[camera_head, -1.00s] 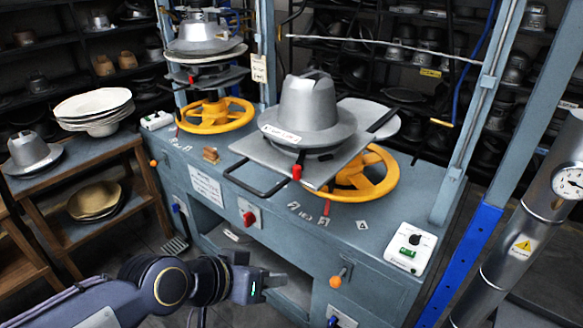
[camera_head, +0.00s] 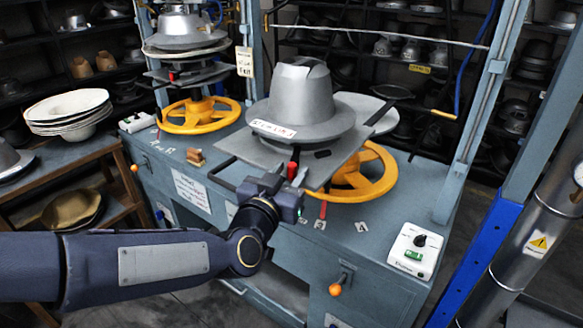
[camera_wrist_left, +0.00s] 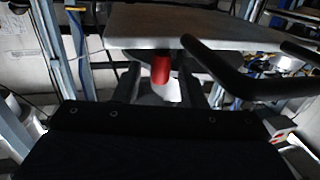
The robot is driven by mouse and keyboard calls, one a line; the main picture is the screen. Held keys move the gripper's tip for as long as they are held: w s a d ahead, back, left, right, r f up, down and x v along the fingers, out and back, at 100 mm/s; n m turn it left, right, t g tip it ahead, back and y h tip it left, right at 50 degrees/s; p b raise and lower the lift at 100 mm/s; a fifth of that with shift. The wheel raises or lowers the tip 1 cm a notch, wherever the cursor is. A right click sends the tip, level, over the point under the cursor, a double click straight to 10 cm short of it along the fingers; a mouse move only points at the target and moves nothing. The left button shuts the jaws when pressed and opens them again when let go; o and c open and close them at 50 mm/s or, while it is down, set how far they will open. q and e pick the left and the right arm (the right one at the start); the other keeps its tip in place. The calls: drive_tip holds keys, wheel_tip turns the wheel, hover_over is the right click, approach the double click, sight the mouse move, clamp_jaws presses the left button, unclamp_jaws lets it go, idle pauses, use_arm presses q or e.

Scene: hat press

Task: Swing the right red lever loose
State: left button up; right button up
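The right press carries a silver hat form (camera_head: 300,100) on a grey plate. A short red lever (camera_head: 292,171) hangs at the plate's front edge. My left gripper (camera_head: 286,180) is just in front of and below this edge, close to the red lever. In the left wrist view the red lever (camera_wrist_left: 160,68) shows under the plate, between my two dark fingers, which stand apart. I cannot tell whether they touch it. My right gripper is not in view.
A black bar handle (camera_wrist_left: 230,70) juts out near my fingers in the left wrist view. A yellow handwheel (camera_head: 365,180) sits below the plate. A white control box (camera_head: 413,250) stands at the bench's right. The left press (camera_head: 188,75) stands further back.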

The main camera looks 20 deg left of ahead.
sight(295, 159)
use_arm(q)
drive_tip(key=shift+w+d, duration=0.15)
drive_tip(key=shift+w, duration=1)
clamp_jaws()
